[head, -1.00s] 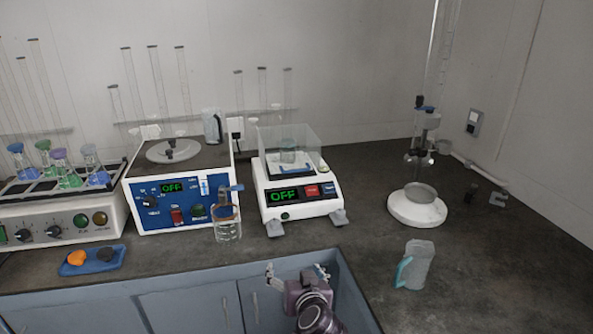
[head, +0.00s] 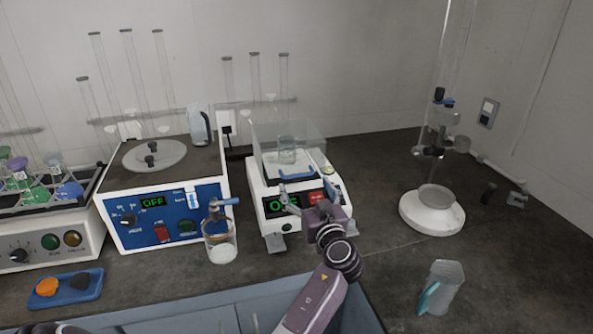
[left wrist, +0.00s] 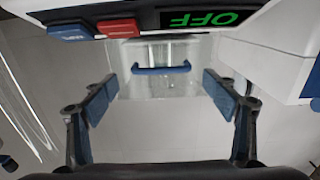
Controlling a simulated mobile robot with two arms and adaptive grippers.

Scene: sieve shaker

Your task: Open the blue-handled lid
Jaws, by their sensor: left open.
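The blue handle (head: 297,176) sits low on the front of the clear lid (head: 290,140) of the white balance (head: 277,215). The lid looks closed over the weighing area, with a glass beaker (head: 287,150) inside. My left gripper (head: 309,192) is open in front of the balance, partly covering its display and buttons. In the left wrist view the handle (left wrist: 160,69) lies between the spread, blue-padded fingers (left wrist: 160,88), a little beyond their tips. The fingers do not touch it. My right gripper is not in view.
Left of the balance, a glass jar with a blue clip (head: 219,240) stands before a blue-fronted machine (head: 165,215). A white-based stand (head: 432,215) and a teal-handled beaker (head: 441,285) are on the right. The counter between them is fairly clear.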

